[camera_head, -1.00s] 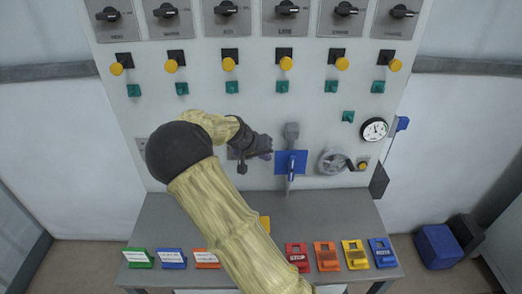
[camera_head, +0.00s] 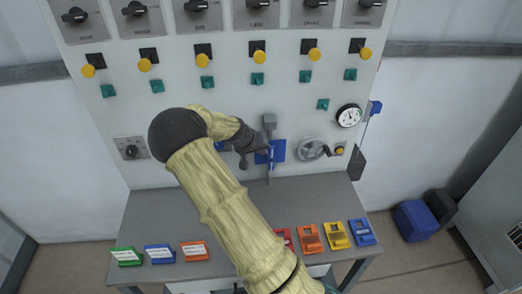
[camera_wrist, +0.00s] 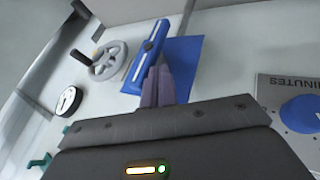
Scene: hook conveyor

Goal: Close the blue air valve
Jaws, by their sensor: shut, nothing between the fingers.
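The blue air valve is a blue lever handle (camera_wrist: 147,56) in front of a blue plate (camera_wrist: 186,62) on the grey panel. In the head view the plate (camera_head: 279,149) is partly behind my gripper, and the lever hangs roughly upright below a grey fitting (camera_head: 269,121). My gripper (camera_wrist: 158,87) is shut and empty. In the wrist view its purple fingertips lie close beside the lower end of the lever, over the plate; I cannot tell whether they touch it. In the head view my gripper (camera_head: 262,151) is at the left side of the valve.
A grey handwheel (camera_head: 313,148) and a pressure gauge (camera_head: 348,116) are right of the valve. A rotary dial (camera_head: 131,149) is on the left. Yellow and green buttons and black knobs fill the panel above. Coloured tags stand on the grey shelf (camera_head: 165,215) below.

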